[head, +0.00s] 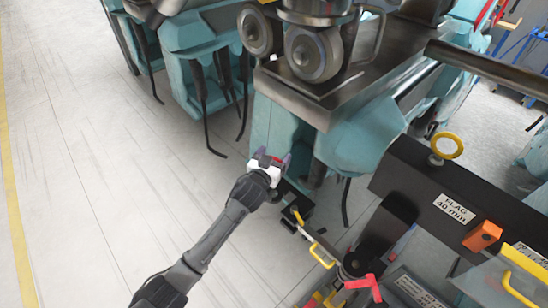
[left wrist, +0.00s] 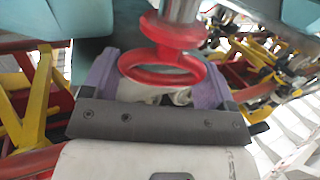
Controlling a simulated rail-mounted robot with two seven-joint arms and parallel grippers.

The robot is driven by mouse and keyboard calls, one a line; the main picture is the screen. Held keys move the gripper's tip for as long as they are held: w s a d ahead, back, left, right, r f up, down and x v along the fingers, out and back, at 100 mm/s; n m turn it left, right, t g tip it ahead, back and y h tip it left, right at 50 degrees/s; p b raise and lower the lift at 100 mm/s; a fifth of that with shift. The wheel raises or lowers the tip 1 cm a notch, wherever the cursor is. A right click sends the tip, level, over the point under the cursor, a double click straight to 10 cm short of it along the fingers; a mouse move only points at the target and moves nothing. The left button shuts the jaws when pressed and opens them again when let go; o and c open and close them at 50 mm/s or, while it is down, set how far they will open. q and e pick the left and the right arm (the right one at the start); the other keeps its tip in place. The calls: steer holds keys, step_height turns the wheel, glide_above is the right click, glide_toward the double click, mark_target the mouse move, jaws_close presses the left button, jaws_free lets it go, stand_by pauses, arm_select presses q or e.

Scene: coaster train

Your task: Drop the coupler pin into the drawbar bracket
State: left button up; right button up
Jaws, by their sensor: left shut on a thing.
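My left gripper (head: 271,158) has purple fingers and is beside the teal coaster car (head: 272,125) in the head view. In the left wrist view, the left gripper (left wrist: 165,82) has a red ring handle between its fingers. The ring belongs to the coupler pin (left wrist: 160,78), whose steel shaft runs up out of the picture. In the head view only a small red part of the pin (head: 277,161) shows between the fingers. I cannot pick out the drawbar bracket for certain. My right gripper is not in view.
A dark beam labelled "FLAG 40 mm" (head: 490,222) stands at the right, with a yellow ring (head: 447,146) and an orange block (head: 482,236). A red cross-shaped knob (head: 362,287) is at the bottom. Wheels (head: 314,52) sit above the car. The floor at the left is clear.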

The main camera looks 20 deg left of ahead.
arm_select(q)
steer(key=shift+r, duration=0.15)
steer(key=shift+f+b, duration=1.1)
steer(key=shift+f, duration=0.75)
steer(key=shift+f+b, duration=1.1)
steer(key=shift+f, duration=0.35)
steer(key=shift+f+b, duration=2.2)
steer(key=shift+f, duration=0.8)
steer(key=shift+f+b, duration=0.4)
steer(key=shift+f, duration=0.2)
steer(key=o, duration=1)
steer(key=shift+o, duration=0.3)
steer(key=shift+f, duration=0.1)
